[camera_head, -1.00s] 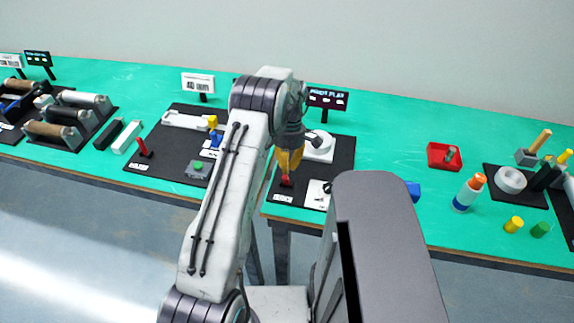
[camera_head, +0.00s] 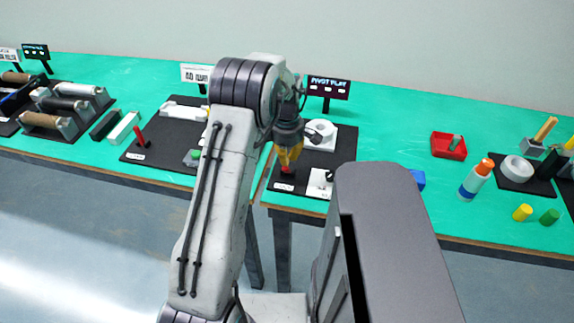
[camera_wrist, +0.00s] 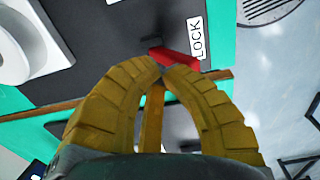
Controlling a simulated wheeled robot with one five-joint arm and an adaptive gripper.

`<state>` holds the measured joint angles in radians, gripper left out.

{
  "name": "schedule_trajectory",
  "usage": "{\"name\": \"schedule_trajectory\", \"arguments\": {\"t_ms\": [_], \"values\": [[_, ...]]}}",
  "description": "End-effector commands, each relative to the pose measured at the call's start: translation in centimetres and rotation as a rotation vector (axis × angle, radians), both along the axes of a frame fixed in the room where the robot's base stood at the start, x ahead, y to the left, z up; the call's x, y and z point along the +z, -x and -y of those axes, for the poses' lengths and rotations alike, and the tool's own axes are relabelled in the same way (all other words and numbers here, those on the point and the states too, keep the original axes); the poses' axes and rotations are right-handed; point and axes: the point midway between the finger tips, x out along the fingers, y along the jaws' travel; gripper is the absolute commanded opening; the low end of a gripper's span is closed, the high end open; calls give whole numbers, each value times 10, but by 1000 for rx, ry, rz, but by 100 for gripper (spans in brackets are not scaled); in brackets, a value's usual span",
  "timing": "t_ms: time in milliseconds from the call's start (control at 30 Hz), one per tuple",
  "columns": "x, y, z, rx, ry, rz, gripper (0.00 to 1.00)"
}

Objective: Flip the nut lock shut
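The red lock lever (camera_wrist: 178,59) lies beside a white label reading LOCK (camera_wrist: 196,38) on a black board in the wrist view. In the head view the red lever (camera_head: 288,172) shows just below my fingertips at the board's front edge. My gripper (camera_wrist: 165,67) has yellow fingers whose tips meet, or nearly meet, right at the lever's near side. The tips cover part of the lever; no clear grasp on it shows. My gripper also shows in the head view (camera_head: 289,162), pointing down over the board.
A white ring-shaped part (camera_head: 321,134) stands on the same black board (camera_head: 343,150), behind the lever. A PIVOT PLAY sign (camera_head: 328,88) stands at the back. A red tray (camera_head: 449,146) and a glue-like bottle (camera_head: 477,179) stand to the right.

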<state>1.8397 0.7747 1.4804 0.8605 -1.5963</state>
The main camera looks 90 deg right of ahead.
Motion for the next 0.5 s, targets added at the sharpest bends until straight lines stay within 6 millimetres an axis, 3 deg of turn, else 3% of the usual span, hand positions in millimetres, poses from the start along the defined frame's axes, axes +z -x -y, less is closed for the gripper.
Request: {"name": "schedule_trajectory", "arguments": {"t_ms": [500], "values": [[-3, -2, -7, 0, 12, -3, 0]]}}
